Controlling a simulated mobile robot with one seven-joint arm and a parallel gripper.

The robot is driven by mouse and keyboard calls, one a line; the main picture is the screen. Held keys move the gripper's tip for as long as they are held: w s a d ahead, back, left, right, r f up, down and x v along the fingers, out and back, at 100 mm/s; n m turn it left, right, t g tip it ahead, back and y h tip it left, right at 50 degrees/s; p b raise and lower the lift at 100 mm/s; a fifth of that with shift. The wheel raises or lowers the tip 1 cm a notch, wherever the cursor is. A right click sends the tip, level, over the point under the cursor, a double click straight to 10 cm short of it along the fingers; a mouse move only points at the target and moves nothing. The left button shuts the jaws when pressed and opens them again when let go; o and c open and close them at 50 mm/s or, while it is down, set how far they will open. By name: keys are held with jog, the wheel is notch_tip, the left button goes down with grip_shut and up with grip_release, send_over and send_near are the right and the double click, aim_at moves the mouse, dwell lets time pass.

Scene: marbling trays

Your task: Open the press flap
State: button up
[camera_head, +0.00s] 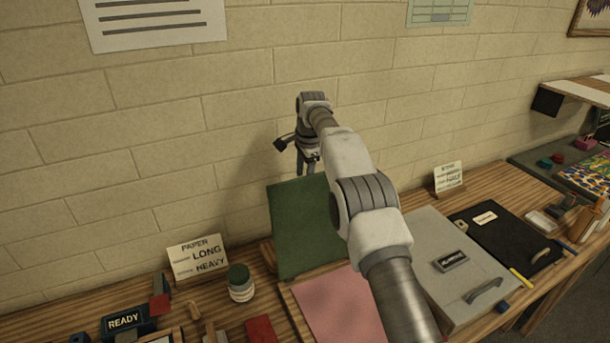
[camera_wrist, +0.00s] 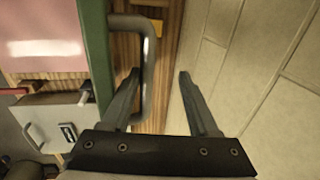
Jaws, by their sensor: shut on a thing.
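The press flap (camera_head: 298,225) is a dark green panel, raised steeply at the back of the press bed and facing the front. In the wrist view the flap (camera_wrist: 97,50) shows edge-on at the left, with its grey bar handle (camera_wrist: 149,75) standing off it. My gripper (camera_head: 308,160) is at the flap's top edge near the wall, partly hidden by my arm in the head view. In the wrist view my gripper (camera_wrist: 159,74) has the handle bar between its fingers, and a gap shows toward the right finger. Pink paper (camera_head: 338,308) lies in the bed below.
The brick wall (camera_head: 150,130) is close behind the flap and my gripper. Right of the press are a grey lidded box (camera_head: 440,240) and a black lidded box (camera_head: 520,252), both with handles. A green-lidded jar (camera_head: 241,284) and a paper sign (camera_head: 198,258) stand at the left.

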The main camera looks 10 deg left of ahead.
jog(key=shift+a+f, duration=0.25)
jog(key=shift+f, duration=0.25)
notch_tip(320, 180, up, 13)
jog(key=s+d, duration=0.1)
jog(key=s, duration=0.1)
jog(key=shift+d, duration=0.4)
